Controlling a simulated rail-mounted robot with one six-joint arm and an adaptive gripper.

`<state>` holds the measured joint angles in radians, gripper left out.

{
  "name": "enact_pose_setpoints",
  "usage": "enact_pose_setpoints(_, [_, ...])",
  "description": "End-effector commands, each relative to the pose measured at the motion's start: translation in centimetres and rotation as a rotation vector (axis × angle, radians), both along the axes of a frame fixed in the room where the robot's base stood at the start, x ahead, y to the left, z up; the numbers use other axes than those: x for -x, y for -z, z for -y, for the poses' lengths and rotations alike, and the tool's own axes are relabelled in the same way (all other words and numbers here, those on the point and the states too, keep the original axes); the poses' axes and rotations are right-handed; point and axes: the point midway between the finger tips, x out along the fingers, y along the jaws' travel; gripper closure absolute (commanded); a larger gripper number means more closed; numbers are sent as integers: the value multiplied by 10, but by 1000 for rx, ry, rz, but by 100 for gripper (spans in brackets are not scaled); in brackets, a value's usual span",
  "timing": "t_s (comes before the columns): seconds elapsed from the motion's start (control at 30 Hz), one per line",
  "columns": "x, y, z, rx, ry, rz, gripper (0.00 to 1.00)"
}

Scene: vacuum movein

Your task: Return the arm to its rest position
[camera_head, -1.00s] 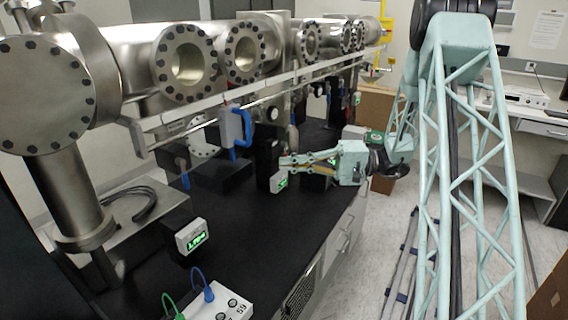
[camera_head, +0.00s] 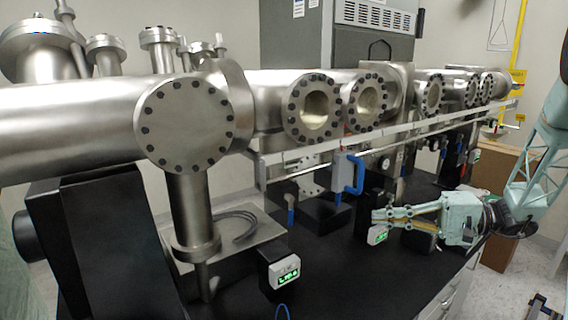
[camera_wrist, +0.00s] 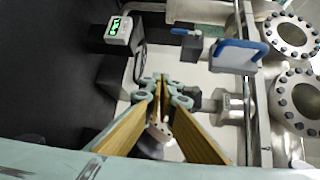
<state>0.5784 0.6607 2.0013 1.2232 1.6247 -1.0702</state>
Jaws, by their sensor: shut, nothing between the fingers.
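My gripper (camera_head: 380,214) is at the right of the head view, above the black bench and in front of the steel vacuum chamber. Its tan-sided fingers point left and are shut with nothing held. In the wrist view the fingertips (camera_wrist: 163,86) meet near the middle of the picture. My pale green lattice arm (camera_head: 540,165) reaches in from the right edge. In the head view a small gauge with a green readout (camera_head: 377,235) appears just below the fingertips; I cannot tell the gap.
The vacuum chamber (camera_head: 80,118) with round bolted flanges runs along the bench (camera_head: 350,285). A blue-handled valve (camera_head: 353,174) hangs beneath its rail, and shows in the wrist view (camera_wrist: 238,46). Another gauge (camera_head: 284,272) stands left. A cardboard box (camera_head: 500,180) stands behind my arm.

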Motion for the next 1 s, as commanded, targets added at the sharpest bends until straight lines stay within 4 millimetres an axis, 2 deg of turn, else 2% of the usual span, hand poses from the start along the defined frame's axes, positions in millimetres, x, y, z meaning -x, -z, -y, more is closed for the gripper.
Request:
enact_pose_setpoints(0.1, [16, -10, -18, 43, -40, -22, 100])
enact_pose_setpoints(0.4, [57, -28, -57, 156, -126, -81, 100])
enact_pose_setpoints(0.7, [102, -40, -87, 279, -195, -131, 100])
enact_pose_setpoints(1.0, [146, -49, -109, 411, -247, -167, 100])
